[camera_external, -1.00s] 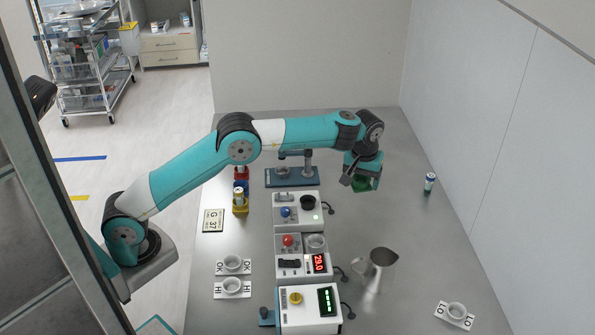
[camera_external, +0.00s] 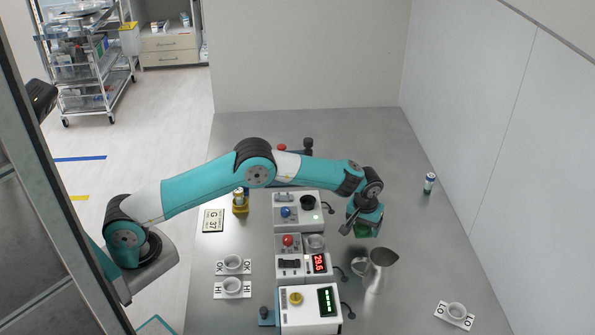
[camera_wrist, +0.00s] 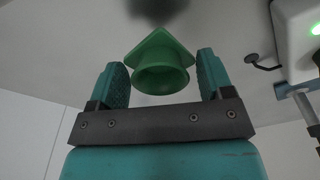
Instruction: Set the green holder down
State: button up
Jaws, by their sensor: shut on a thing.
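My gripper (camera_external: 362,222) is to the right of the row of white devices and just behind the metal jug. It is shut on the green holder (camera_external: 366,231), which shows below the fingers. In the wrist view the green holder (camera_wrist: 160,62) sits between the two fingers of my gripper (camera_wrist: 163,80), with a square plate and a round cup-like part. A dark blurred shadow lies on the grey surface beyond it. I cannot tell how high the holder is above the table.
The metal jug (camera_external: 379,271) stands close in front of the gripper. White devices (camera_external: 290,213) with buttons and displays are to its left.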

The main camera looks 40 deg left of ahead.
aim_at(361, 242)
jog(key=shift+f, duration=2.1)
jog(key=shift+f, duration=0.1)
jog(key=o, duration=1.3)
jog(key=shift+f, duration=0.1)
